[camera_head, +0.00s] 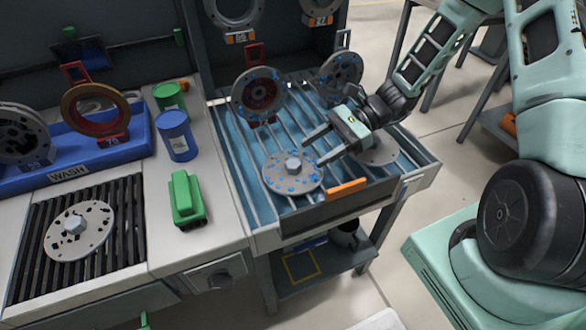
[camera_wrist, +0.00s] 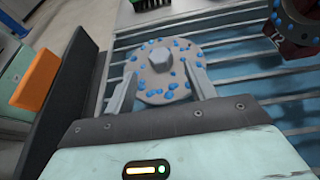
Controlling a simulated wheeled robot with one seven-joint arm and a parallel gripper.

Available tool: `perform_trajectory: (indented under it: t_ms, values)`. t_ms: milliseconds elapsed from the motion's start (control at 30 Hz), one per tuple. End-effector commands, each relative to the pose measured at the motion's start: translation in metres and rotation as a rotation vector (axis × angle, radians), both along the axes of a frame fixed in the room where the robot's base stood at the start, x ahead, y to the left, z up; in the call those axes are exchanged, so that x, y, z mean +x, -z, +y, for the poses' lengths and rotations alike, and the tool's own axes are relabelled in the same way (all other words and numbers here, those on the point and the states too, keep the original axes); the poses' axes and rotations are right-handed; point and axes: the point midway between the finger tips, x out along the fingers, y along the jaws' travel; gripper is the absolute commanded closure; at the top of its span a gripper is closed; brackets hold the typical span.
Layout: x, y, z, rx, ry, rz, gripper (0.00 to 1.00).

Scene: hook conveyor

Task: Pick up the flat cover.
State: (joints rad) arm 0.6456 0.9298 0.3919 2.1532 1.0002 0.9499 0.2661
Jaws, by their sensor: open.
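A flat cover (camera_head: 279,178), a grey disc with a hex knob in its middle and blue spots, lies on the slats of the blue-floored tray. The flat cover (camera_wrist: 155,88) also shows in the wrist view, ahead of the jaws with its knob between the finger lines. My gripper (camera_head: 313,151) is open and empty, just to the right of the knob, its fingers pointing left toward it. In the wrist view my gripper (camera_wrist: 161,72) has one finger on each side of the knob. I cannot tell its exact height above the cover.
A similar clean disc (camera_head: 62,240) lies on the black grate at left. Another flat disc (camera_head: 376,152) lies under my wrist. Blue-spotted upright rings (camera_head: 248,78) stand behind. An orange block (camera_head: 346,188) is on the tray's front edge. A green brush (camera_head: 186,199) lies on the counter.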

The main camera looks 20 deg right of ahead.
Motion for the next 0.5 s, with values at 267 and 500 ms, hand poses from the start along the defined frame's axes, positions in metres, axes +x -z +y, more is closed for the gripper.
perform_trajectory:
  t_ms: [267, 500]
  values:
    - [-0.001, 0.01, 0.03, 0.002, -0.003, 0.003, 0.45]
    - [-0.001, 0.019, 0.05, -0.001, 0.0, 0.0, 0.45]
